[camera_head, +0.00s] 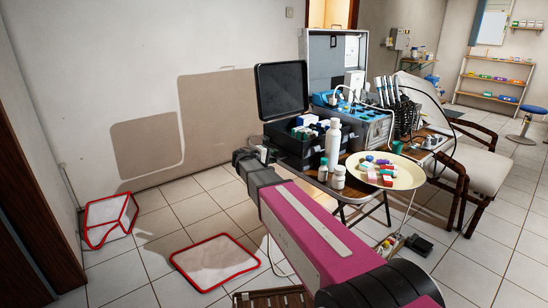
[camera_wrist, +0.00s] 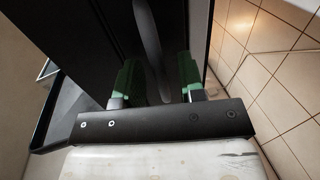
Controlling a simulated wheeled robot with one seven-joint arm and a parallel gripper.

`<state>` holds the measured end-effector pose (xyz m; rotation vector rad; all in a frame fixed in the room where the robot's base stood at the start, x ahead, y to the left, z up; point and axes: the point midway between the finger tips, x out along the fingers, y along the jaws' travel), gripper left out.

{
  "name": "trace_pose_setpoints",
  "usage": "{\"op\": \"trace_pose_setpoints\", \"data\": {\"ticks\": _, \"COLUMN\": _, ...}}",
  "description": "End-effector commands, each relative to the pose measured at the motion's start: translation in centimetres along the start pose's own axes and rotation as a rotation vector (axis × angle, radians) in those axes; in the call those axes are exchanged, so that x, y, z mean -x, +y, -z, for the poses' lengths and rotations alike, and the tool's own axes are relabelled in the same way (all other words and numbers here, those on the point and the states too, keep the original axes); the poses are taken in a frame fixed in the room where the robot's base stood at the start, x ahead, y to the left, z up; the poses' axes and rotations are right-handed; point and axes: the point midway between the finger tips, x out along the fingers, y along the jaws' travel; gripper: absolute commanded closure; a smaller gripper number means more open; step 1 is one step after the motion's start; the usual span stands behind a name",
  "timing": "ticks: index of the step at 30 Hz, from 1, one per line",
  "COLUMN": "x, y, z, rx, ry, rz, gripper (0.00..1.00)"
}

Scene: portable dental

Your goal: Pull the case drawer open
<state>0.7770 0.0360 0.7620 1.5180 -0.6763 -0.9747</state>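The black case (camera_head: 292,147) stands on the table with its lid (camera_head: 281,90) raised and small items inside. My gripper (camera_head: 262,152) is at the case's left side in the head view, partly hidden by my own arm. In the wrist view my gripper (camera_wrist: 159,80) has two green-padded fingers standing apart, close to a dark case face. A curved grey handle (camera_wrist: 148,35) runs down between the fingers, with gaps seen at both sides. Whether a finger touches it I cannot tell. The drawer's edges are too dark to make out.
A blue case (camera_head: 365,128) stands right of the black case. A white bottle (camera_head: 332,145), smaller bottles and a round tray (camera_head: 407,176) of small boxes crowd the table's front. A red-edged white mat (camera_head: 214,262) lies on the tiled floor. Floor left of the table is mostly clear.

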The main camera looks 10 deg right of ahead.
Motion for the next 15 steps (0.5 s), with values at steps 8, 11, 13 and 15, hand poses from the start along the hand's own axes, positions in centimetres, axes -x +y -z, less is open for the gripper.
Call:
{"op": "trace_pose_setpoints", "data": {"ticks": 8, "x": -0.73, "y": -0.02, "z": 0.0, "rx": 0.0, "ry": 0.001, "rz": 0.0, "gripper": 0.63}}
{"op": "trace_pose_setpoints", "data": {"ticks": 11, "x": -0.71, "y": -0.02, "z": 0.0, "rx": 0.0, "ry": 0.001, "rz": 0.0, "gripper": 0.63}}
{"op": "trace_pose_setpoints", "data": {"ticks": 13, "x": -0.71, "y": -0.02, "z": 0.0, "rx": 0.0, "ry": 0.001, "rz": 0.0, "gripper": 0.76}}
{"op": "trace_pose_setpoints", "data": {"ticks": 15, "x": -0.7, "y": -0.03, "z": -0.01, "rx": 0.0, "ry": 0.001, "rz": 0.0, "gripper": 0.99}}
